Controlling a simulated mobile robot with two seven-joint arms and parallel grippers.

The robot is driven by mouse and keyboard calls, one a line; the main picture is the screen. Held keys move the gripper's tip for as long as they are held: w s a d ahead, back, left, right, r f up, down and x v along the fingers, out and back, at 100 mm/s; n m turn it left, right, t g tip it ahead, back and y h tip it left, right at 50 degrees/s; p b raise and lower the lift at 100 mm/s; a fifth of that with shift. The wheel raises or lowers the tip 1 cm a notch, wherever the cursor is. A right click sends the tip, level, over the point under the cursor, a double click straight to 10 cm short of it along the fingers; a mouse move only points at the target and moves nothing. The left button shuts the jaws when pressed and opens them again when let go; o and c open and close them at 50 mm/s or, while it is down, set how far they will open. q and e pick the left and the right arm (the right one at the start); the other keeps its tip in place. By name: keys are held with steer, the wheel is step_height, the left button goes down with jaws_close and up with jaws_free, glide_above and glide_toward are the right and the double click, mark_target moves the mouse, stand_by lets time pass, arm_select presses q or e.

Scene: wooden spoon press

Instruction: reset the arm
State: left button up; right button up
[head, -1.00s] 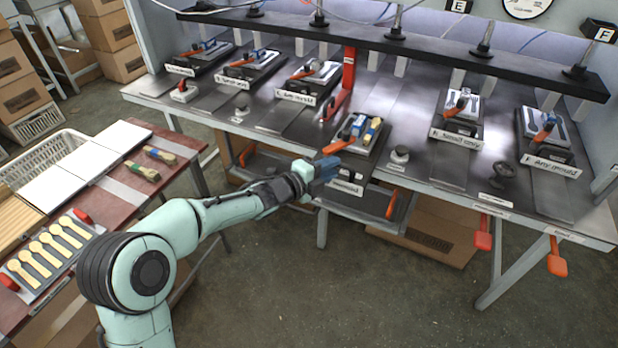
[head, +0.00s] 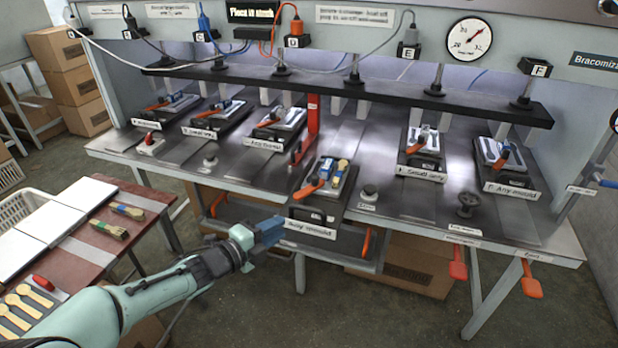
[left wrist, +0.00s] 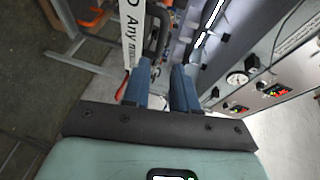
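My left arm comes in from the lower left of the head view. Its blue-fingered gripper (head: 268,232) is in the air over the floor, in front of the press bench (head: 215,170) and apart from it. In the left wrist view the two blue fingers of this gripper (left wrist: 162,84) stand apart with nothing seen between them. The middle mould station (head: 325,192), with an orange handle and blue and yellow pieces on it, is above and to the right of the gripper. My right gripper is not in view.
A red-brown side table (head: 148,202) stands at the left with brush-like bundles (head: 108,228) and wooden spoons (head: 22,300). Orange levers (head: 531,280) hang at the bench's front right. Cardboard boxes (head: 410,265) are under the bench. The floor in front is clear.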

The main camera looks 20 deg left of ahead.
arm_select(q)
steer(key=s+d+f+n+g+y+p, duration=0.15)
steer(key=s+f+n, duration=0.3)
steer(key=f, duration=0.45)
steer(key=s+d+f+n+g+p, duration=0.25)
steer(key=f+n, duration=0.35)
steer(key=f, duration=0.3)
steer(key=s+d+f+n+g+y+p, duration=0.1)
steer(key=s+f+n+g+p, duration=0.25)
steer(key=f+n, duration=0.4)
steer(key=s+d+f+n+g+p, duration=0.1)
steer(key=s+d+f+n+g, duration=0.1)
steer(key=s, duration=0.6)
steer(key=s+d+f+n+g+p, duration=0.2)
steer(key=s+f+n+g, duration=0.1)
steer(key=s, duration=0.5)
steer(key=s+d+f+n+g+p, duration=0.1)
steer(key=s+d+f+n+g, duration=0.1)
steer(key=s, duration=0.6)
steer(key=shift+s+f+n+g, duration=0.15)
steer(key=shift+f+n+g, duration=0.35)
steer(key=shift+f, duration=0.45)
steer(key=shift+y, duration=0.25)
